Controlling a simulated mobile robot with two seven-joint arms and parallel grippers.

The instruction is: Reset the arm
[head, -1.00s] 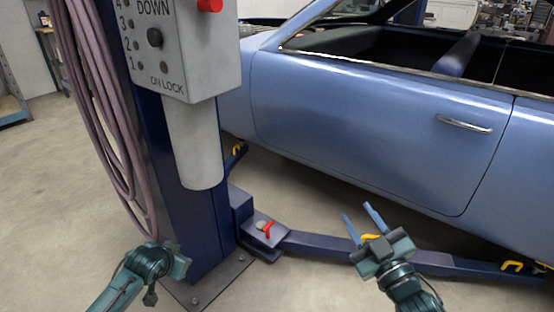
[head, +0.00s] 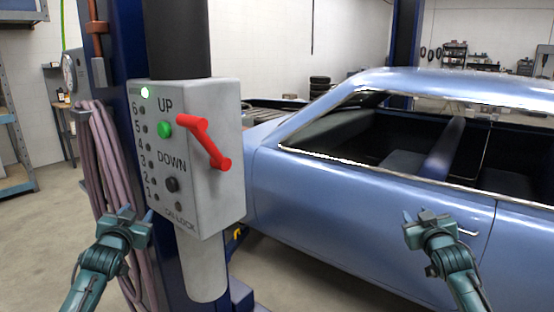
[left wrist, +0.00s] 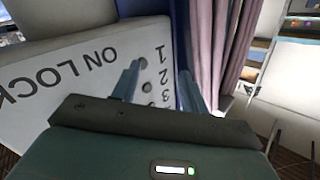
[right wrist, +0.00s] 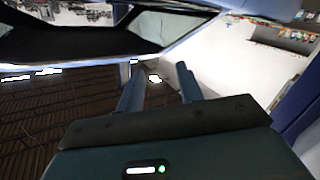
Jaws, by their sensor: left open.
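My left gripper (head: 137,213) is open and empty, in front of the purple hoses and just left of the control box's lower part. In the left wrist view its fingers (left wrist: 157,85) stand apart, with the box face and its "ON LOCK" label behind them. My right gripper (head: 420,216) is open and empty, in front of the blue car's door. In the right wrist view its fingers (right wrist: 160,88) are apart with nothing between them. The grey control box (head: 210,205) has a red lever (head: 210,148), a green button (head: 165,129) and a lit lamp by number 6.
The box hangs on a blue lift post (head: 165,255). The blue car (head: 330,215) fills the right side. Purple hoses (head: 105,165) hang left of the box. A shelf (head: 14,150) stands at far left. Open floor (head: 35,250) lies at lower left.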

